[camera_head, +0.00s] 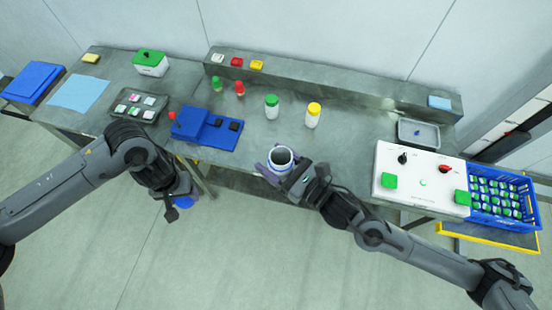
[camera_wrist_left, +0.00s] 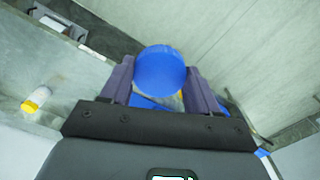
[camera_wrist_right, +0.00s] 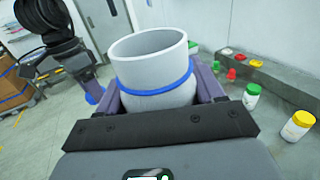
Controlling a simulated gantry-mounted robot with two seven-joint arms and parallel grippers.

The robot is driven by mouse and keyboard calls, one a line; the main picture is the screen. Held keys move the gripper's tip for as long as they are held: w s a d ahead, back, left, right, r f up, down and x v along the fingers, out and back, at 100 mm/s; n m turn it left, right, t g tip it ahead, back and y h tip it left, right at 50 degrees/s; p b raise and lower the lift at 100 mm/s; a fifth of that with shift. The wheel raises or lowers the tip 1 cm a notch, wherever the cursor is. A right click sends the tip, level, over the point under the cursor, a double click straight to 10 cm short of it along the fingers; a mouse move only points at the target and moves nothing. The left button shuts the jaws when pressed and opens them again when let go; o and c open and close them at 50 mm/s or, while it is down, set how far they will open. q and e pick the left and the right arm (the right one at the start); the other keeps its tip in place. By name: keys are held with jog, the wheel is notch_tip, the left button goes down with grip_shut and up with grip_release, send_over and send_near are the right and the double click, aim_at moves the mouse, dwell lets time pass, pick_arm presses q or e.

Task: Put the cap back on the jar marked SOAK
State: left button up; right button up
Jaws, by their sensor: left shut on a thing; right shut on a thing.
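My right gripper (camera_head: 280,176) is shut on an open white jar (camera_head: 282,158), which it holds near the front edge of the table. In the right wrist view the jar (camera_wrist_right: 155,75) is uncapped, with a blue band round its body, and stands between the fingers. No marking is readable on it. My left gripper (camera_head: 181,209) is shut on a round blue cap (camera_head: 183,202), off the table's front edge and to the left of the jar. In the left wrist view the cap (camera_wrist_left: 160,70) sits between both fingertips. The cap and jar are well apart.
A green-capped jar (camera_head: 271,106) and a yellow-capped jar (camera_head: 313,115) stand behind the held jar. A blue device (camera_head: 207,128) with a red knob lies to the left. A white control panel (camera_head: 420,180) and a blue crate (camera_head: 534,204) are at right.

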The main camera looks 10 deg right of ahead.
pick_arm(q)
jog(key=w+d+r+m, duration=0.3)
jog(key=d+r+m, duration=0.1)
jog(key=d+m, duration=0.15)
jog(key=w+d+r+m, duration=0.3)
jog(key=d+r+m, duration=0.1)
jog(key=d, duration=0.3)
notch_tip(320, 180, up, 13)
jog(key=m, duration=1.8)
send_over(281, 149)
jog(key=w+d, duration=0.1)
jog(key=s+r+m, duration=0.1)
jog(key=m, duration=0.1)
jog(key=s+a+r+m, duration=0.1)
jog(key=s+r+m, duration=0.1)
jog(key=m, duration=0.1)
jog(key=shift+s+a+r, duration=0.1)
jog(key=shift+s+a, duration=0.05)
jog(key=shift+a, duration=0.05)
jog(key=shift+f, duration=2)
jog(key=shift+f, duration=0.1)
jog(key=shift+f, duration=0.75)
